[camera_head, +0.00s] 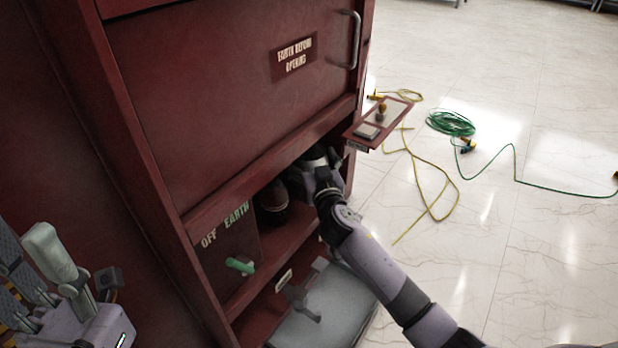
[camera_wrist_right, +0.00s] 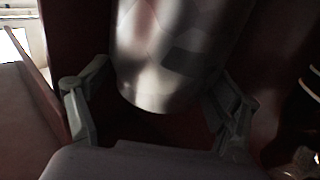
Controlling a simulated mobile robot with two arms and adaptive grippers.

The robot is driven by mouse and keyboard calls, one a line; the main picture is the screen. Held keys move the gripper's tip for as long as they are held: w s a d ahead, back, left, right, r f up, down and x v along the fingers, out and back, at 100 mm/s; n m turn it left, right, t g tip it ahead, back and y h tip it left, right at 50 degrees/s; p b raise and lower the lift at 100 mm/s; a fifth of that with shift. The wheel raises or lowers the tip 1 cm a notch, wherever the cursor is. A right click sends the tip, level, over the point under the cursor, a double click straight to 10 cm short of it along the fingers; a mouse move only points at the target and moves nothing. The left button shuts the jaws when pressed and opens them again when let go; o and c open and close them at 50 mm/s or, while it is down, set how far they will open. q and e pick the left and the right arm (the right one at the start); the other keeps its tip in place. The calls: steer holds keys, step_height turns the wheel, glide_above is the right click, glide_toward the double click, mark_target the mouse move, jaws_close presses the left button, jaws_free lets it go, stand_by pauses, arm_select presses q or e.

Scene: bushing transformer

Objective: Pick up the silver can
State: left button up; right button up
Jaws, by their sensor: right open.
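The silver can (camera_wrist_right: 165,75) shows large in the right wrist view, a shiny cylinder with a dark grey patch, its upper part cut off by the frame. My right gripper (camera_wrist_right: 162,92) is open, with one finger on each side of the can's lower end; contact cannot be told. In the head view my right gripper (camera_head: 312,165) reaches into the red cabinet's open compartment, its fingertips hidden; I cannot make out the can there. What appears to be my left gripper (camera_head: 62,275) is at the lower left, its opening unclear.
The red cabinet (camera_head: 220,90) has a closed upper panel with a handle (camera_head: 355,40). A dark round object (camera_head: 272,203) stands in the compartment, left of my right gripper. A small red shelf (camera_head: 383,122) juts out at right. Yellow and green cables (camera_head: 452,124) lie on the floor.

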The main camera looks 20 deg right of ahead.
steer(key=shift+r, duration=0.1)
steer(key=c, duration=1.6)
